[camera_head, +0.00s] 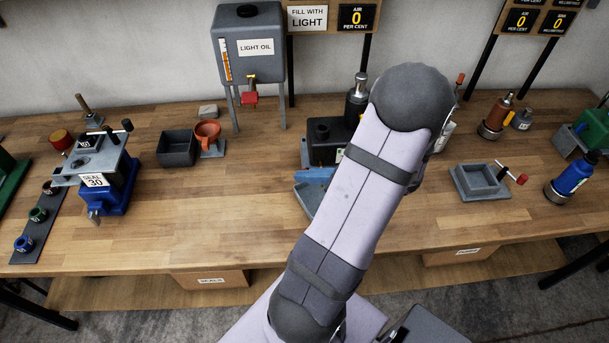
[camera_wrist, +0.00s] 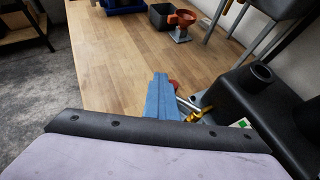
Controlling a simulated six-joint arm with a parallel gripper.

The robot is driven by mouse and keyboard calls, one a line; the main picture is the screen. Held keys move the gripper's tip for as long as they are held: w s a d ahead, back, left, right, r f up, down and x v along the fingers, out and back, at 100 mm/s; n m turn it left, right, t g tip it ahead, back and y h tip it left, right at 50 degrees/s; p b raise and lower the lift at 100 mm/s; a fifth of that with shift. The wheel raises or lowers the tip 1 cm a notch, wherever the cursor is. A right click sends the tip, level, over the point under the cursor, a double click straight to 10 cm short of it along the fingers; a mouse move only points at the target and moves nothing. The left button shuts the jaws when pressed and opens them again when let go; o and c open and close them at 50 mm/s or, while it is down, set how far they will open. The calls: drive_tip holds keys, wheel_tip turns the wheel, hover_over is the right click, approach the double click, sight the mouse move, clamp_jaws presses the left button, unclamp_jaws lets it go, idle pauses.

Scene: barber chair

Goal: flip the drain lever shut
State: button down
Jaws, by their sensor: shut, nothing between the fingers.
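My gripper's blue fingers (camera_wrist: 160,92) are shut and empty, pointing away along the bench in the wrist view. The blue fingers (camera_head: 314,175) also show left of my arm in the head view. A small lever with a red knob (camera_wrist: 175,84) and a metal rod (camera_wrist: 188,105) lies just right of the fingers, with a yellow fitting (camera_wrist: 197,117) at its base. It sits beside a black housing (camera_wrist: 268,105), which also shows in the head view (camera_head: 328,138). The fingers partly cover the lever; contact cannot be told. My arm hides the lever in the head view.
A light oil tank (camera_head: 249,68) with a red-handled tap stands behind. A black bin (camera_head: 177,149) and an orange funnel (camera_head: 207,132) are to the left. A grey tray (camera_head: 481,182) with a crank is to the right. The bench (camera_head: 205,200) front left of centre is clear.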

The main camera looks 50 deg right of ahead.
drive_tip(key=shift+s+d+r+h, duration=0.1)
drive_tip(key=shift+s+d+h, duration=0.1)
drive_tip(key=shift+d, duration=0.15)
drive_tip(key=shift+s+d+r+h, duration=0.1)
drive_tip(key=shift+d+h, duration=0.1)
drive_tip(key=shift+d, duration=0.1)
drive_tip(key=s+a+r, duration=0.2)
drive_tip(key=s, duration=0.4)
drive_tip(key=s+a+r+b, duration=0.1)
drive_tip(key=s+a+r, duration=0.1)
drive_tip(key=s, duration=0.4)
drive_tip(key=shift+r+y+b, duration=0.3)
drive_tip(key=shift+y, duration=0.1)
drive_tip(key=shift+w+f, duration=0.1)
